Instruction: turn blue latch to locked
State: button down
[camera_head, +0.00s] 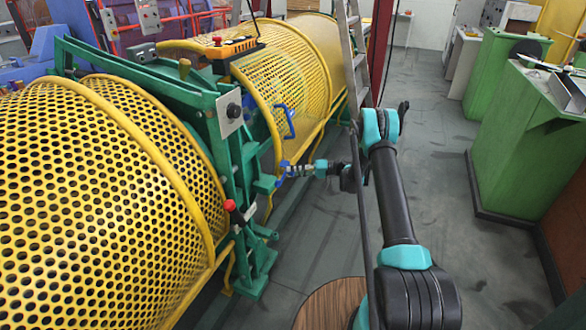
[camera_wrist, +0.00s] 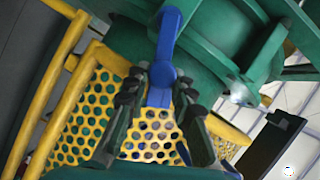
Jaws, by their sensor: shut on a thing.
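The blue latch (camera_wrist: 164,52) shows in the wrist view as a blue lever with a round hub, in front of a green machine part. Its lower end lies between the two dark fingers of my gripper (camera_wrist: 161,88), which are shut on it. In the head view the blue latch (camera_head: 281,174) is a small blue shape beside the green frame. My gripper (camera_head: 290,170) reaches it from the right, and the contact is too small to make out there.
Yellow perforated guards (camera_head: 95,190) fill the left, with a green frame (camera_head: 215,140) between them. A blue handle (camera_head: 289,122) sits on the far guard. A ladder (camera_head: 352,55) stands behind my arm. Green cabinets (camera_head: 515,130) line the right, with clear grey floor (camera_head: 425,130) between.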

jog(key=shift+w+d+f+m+y, duration=0.15)
jog(key=shift+f+m+y, duration=0.25)
jog(key=shift+f+m, duration=0.45)
jog(key=shift+w+a+f+m+y, duration=0.15)
jog(key=shift+f+m+y, duration=0.25)
jog(key=shift+f+m, duration=0.4)
jog(key=shift+d+m, duration=0.1)
jog(key=shift+m, duration=0.15)
jog(key=c, duration=1.3)
grip_release()
jog(key=shift+r, duration=0.1)
jog(key=d, duration=1.2)
jog(key=shift+w, duration=0.25)
